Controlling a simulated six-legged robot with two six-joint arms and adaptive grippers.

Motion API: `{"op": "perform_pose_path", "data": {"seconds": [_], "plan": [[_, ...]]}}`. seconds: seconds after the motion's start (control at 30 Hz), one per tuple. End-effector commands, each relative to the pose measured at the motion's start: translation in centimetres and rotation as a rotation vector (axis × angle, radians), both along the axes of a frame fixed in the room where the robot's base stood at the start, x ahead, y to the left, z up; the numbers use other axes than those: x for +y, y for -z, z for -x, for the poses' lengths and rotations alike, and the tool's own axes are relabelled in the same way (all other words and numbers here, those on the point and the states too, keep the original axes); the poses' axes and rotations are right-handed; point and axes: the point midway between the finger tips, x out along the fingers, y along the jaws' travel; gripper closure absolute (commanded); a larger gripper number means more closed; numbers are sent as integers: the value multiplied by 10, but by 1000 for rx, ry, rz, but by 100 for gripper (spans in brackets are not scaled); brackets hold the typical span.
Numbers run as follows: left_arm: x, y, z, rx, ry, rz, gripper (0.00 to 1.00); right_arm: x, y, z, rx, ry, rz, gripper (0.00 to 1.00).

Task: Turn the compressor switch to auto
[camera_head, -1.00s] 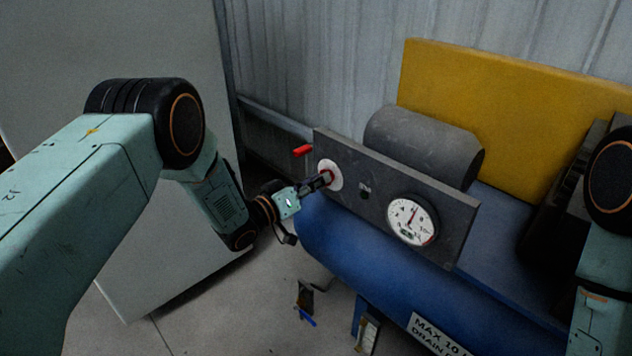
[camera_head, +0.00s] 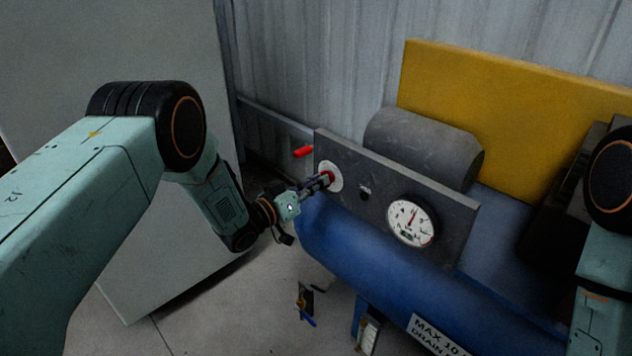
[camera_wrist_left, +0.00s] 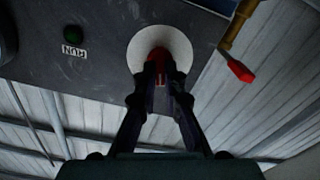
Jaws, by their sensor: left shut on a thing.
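The compressor switch is a red knob (camera_wrist_left: 158,62) on a round white plate (camera_head: 332,167) at the left end of the dark grey panel (camera_head: 378,197). My left gripper (camera_head: 326,180) is at the knob, and its fingers (camera_wrist_left: 160,84) are shut on it in the left wrist view. The fingers hide part of the knob, and I cannot read any position marks on the plate. My right gripper is out of view; only part of my right arm shows at the right edge.
A pressure gauge (camera_head: 411,223) and a small RUN button (camera_wrist_left: 73,34) are on the panel. A red-handled valve (camera_head: 304,151) sticks out beside the switch. The blue tank (camera_head: 350,250) lies below. A pale cabinet (camera_head: 150,265) stands at the left.

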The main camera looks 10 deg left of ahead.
Motion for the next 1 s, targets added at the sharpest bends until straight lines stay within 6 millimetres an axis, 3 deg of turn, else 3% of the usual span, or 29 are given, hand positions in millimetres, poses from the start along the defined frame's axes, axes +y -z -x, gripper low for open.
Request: {"op": "perform_pose_path", "data": {"seconds": [0.6,1.0], "plan": [[-2,-1,1,-313,0,-470,100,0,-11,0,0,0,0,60],[-3,-1,2,-446,0,-669,100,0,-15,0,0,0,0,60]]}}
